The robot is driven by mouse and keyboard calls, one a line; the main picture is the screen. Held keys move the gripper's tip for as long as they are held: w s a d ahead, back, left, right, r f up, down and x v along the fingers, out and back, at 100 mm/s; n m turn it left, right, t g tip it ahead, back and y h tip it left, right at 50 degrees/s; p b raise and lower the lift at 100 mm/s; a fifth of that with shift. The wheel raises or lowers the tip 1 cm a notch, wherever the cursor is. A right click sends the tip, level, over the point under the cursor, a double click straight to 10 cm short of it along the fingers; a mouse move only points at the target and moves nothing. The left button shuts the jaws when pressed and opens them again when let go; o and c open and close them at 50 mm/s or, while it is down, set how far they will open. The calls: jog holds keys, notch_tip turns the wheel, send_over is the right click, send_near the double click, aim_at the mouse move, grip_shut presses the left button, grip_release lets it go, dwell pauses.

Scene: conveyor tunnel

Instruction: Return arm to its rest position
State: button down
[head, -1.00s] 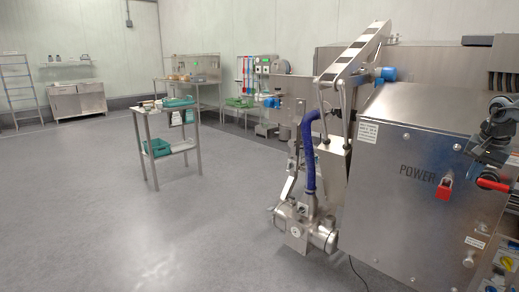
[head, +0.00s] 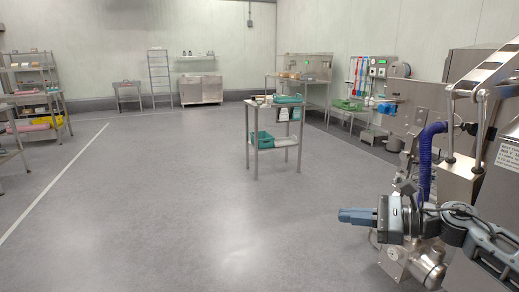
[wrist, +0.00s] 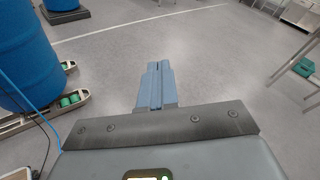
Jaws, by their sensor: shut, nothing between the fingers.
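My gripper (head: 357,216) shows in the head view at the lower right, pointing left, with its blue-grey fingers together and nothing between them. In the wrist view its fingers (wrist: 155,85) are closed side by side over bare grey floor. My arm (head: 470,235) reaches in from the right edge, in front of the steel machine. The arm hides part of the machine's lower pump.
The steel machine (head: 495,185) with a blue hose (head: 427,160) stands close behind my arm. A steel cart (head: 252,141) stands mid-room. Shelving (head: 30,78) is at the left. A blue drum (wrist: 25,50) on a pallet truck shows in the wrist view. The central floor is clear.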

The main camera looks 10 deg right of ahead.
jog(key=s+a+r+m+t+y, duration=0.1)
jog(key=s+a+r+m+t, duration=0.25)
jog(key=a+m, duration=0.35)
jog(key=s+a+r+m+t, duration=0.35)
jog(key=a+m+t, duration=0.2)
jog(key=m, duration=0.25)
jog(key=s+a+r+m+t+y, duration=0.1)
jog(key=s+a+r+m+t, duration=0.25)
jog(key=a+m, duration=0.4)
jog(key=s+d+f+m+h, duration=0.3)
jog(key=s+f+m+h, duration=0.45)
jog(key=s+m, duration=0.4)
jog(key=s+d+f+m+h, duration=0.2)
jog(key=s+f+m+h, duration=0.4)
jog(key=s+m+h, duration=0.55)
jog(key=s+d+f+m+g+y, duration=0.1)
jog(key=s+d+m+g+y, duration=0.1)
jog(key=s, duration=0.6)
jog(key=s+d+f+m+g+y, duration=0.1)
jog(key=s+d+m+g, duration=0.3)
jog(key=s+d, duration=0.3)
jog(key=shift+s+f+y, duration=0.3)
jog(key=shift+s+y, duration=0.1)
jog(key=shift+s, duration=0.5)
